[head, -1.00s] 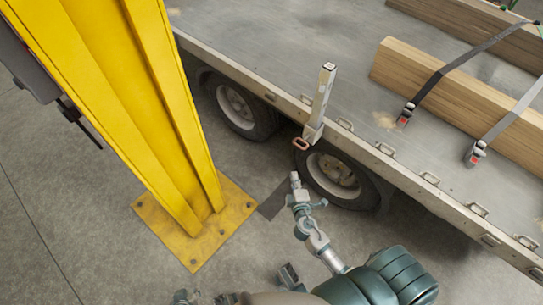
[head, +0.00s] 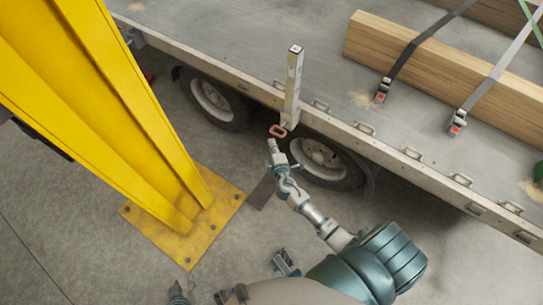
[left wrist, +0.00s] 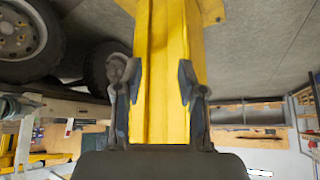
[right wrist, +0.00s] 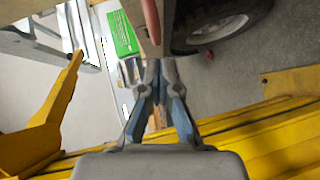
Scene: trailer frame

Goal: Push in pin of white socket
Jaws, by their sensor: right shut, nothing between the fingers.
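The white socket (head: 292,90) is an upright pale post at the trailer's side edge in the head view. Its pin has a red loop handle (head: 278,131) at the post's foot, jutting out from the edge. The loop also shows at the top of the right wrist view (right wrist: 151,20). My right gripper (head: 271,146) is shut and empty, just below the loop; I cannot tell whether they touch. In the right wrist view my right gripper (right wrist: 157,70) has its fingertips together, below the loop. My left gripper (left wrist: 155,82) is open, its fingers apart with a yellow column behind.
A yellow column (head: 125,110) on a bolted base plate (head: 190,245) stands left of my right arm. The trailer bed (head: 225,45) carries strapped wooden beams (head: 440,75). Trailer wheels (head: 320,158) sit under the edge. Floor between column and trailer is open.

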